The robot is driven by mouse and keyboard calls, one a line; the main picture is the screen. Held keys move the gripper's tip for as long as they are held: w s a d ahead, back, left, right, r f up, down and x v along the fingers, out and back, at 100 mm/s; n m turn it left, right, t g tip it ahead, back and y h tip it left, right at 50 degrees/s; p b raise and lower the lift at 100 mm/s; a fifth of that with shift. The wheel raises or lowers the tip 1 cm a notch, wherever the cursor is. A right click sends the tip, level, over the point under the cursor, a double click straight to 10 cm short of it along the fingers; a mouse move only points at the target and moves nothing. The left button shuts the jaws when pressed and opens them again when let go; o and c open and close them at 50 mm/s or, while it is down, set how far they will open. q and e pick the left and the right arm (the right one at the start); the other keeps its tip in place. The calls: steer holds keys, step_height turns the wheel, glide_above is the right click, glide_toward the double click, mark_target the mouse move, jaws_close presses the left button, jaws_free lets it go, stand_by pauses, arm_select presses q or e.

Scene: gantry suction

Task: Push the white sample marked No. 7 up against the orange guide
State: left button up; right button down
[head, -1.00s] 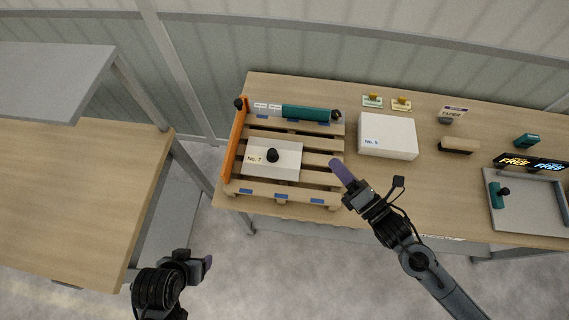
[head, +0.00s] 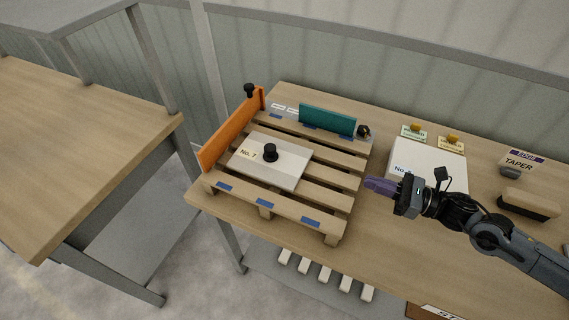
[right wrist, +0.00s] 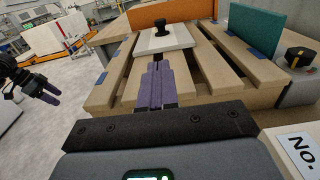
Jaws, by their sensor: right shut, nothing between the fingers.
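The white sample marked No. 7 (head: 285,173) is a flat plate with a black knob, lying on the wooden slatted pallet (head: 332,226). It also shows in the right wrist view (right wrist: 172,41). The orange guide (head: 231,132) stands along the pallet's left edge, with a narrow gap between it and the sample. My right gripper (head: 372,185) is shut and empty, right of the pallet and apart from the sample. Its purple fingers (right wrist: 157,72) point toward the sample in the wrist view. My left gripper (right wrist: 45,92) shows small at that view's left edge, away from the pallet.
A teal guide (head: 327,120) stands along the pallet's back edge, with a black knob (head: 363,131) beside it. A white box (head: 428,160) sits right of the pallet, partly behind my right arm. Small signs and a tan block (head: 528,203) lie farther right. Another table (head: 75,140) stands left.

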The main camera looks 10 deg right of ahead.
steer(key=b, duration=0.2)
glide_toward(286, 162)
steer(key=w+a+r, duration=0.1)
steer(key=w+a, duration=0.1)
steer(key=w+a+r, duration=0.1)
steer(key=w+a, duration=0.1)
steer(key=a, duration=0.1)
steer(key=w+a+r, duration=0.1)
steer(key=w+a, duration=0.1)
steer(key=shift+a+r, duration=0.35)
steer(key=shift+a, duration=0.05)
steer(key=shift+w, duration=0.1)
